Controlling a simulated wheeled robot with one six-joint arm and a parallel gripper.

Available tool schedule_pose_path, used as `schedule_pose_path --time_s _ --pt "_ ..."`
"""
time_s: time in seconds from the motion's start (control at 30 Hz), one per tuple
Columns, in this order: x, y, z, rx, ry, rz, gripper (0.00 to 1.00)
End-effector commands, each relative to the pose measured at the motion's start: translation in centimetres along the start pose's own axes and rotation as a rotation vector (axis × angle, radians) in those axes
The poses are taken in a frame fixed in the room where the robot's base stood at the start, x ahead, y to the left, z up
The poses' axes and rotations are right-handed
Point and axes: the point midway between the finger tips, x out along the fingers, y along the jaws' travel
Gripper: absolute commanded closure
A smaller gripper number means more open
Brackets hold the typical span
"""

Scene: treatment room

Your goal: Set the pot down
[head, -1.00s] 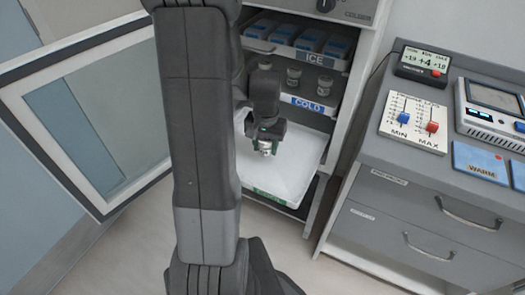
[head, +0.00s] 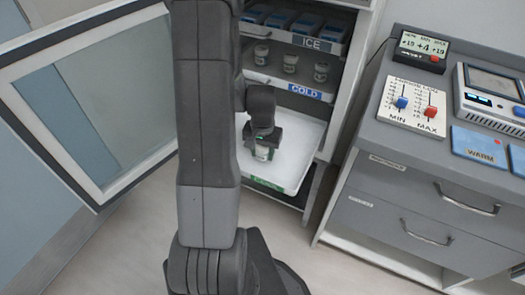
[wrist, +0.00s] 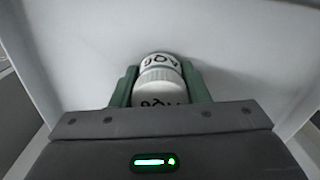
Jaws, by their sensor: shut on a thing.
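My gripper (head: 263,149) is shut on a small white pot (head: 262,154) over the lowest pulled-out white tray (head: 304,142), the one with a green front label. In the wrist view the pot (wrist: 160,78) sits between the two green fingers, with dark lettering on it that I cannot read surely. The white tray floor (wrist: 240,62) lies behind it. The pot looks upright and near the tray floor, but I cannot tell whether it touches. My arm and gripper hide the tray's left part and much of the pot.
Above, the COLD shelf (head: 312,92) holds several small pots, and the ICE shelf (head: 312,42) holds blue packs. The open glass door (head: 95,110) stands at left. A grey cabinet (head: 430,190) with controls stands at right. The tray's right side is clear.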

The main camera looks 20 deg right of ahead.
Motion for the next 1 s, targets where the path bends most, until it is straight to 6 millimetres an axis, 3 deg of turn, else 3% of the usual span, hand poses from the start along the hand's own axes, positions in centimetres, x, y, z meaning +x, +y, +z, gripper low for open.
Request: schedule_pose_path --time_s 0.03,0.1,0.13,0.53,1.0 --pt "0.1 0.0 0.0 0.000 0.000 0.000 0.53" --pt "0.1 0.0 0.0 0.000 0.000 0.000 0.39" --pt "0.1 0.0 0.0 0.000 0.000 0.000 0.37" --pt "-0.8 0.0 -0.1 0.000 0.002 0.000 0.37" --pt "-9.8 0.0 -0.1 0.000 0.005 -0.001 0.37"
